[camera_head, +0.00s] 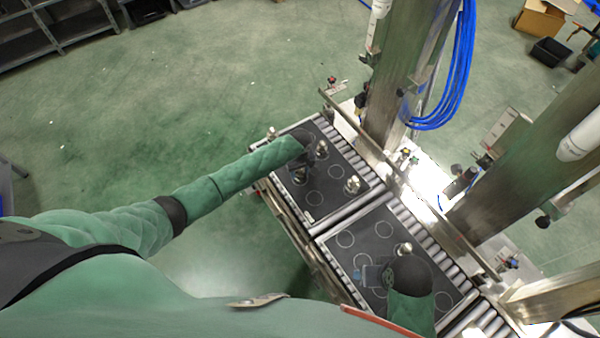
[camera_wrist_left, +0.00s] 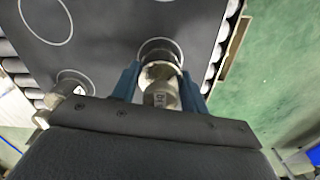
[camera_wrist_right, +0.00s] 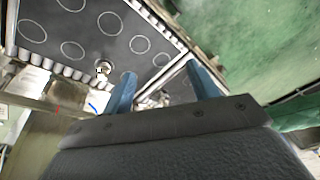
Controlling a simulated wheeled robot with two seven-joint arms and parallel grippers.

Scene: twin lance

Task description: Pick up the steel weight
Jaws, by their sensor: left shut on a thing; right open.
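My left gripper (camera_head: 299,168) reaches over the far dark tray. In the left wrist view its blue fingers (camera_wrist_left: 160,88) are shut on a steel weight (camera_wrist_left: 161,97), a shiny cylinder with a narrower neck. A printed ring shows just beyond it; I cannot tell whether the weight touches the tray. Another steel weight (camera_wrist_left: 68,88) stands to its left. In the head view, steel weights (camera_head: 321,149) (camera_head: 352,184) show beside the left gripper. My right gripper (camera_head: 371,275) is open and empty over the near tray. A steel weight (camera_head: 404,248) stands close to it, also in the right wrist view (camera_wrist_right: 103,68).
The far tray (camera_head: 322,193) and near tray (camera_head: 373,240) are dark with printed rings and sit on a roller conveyor (camera_head: 447,262). Metal posts (camera_head: 400,80) and a rail stand along the right side. Green floor (camera_head: 190,90) is open to the left.

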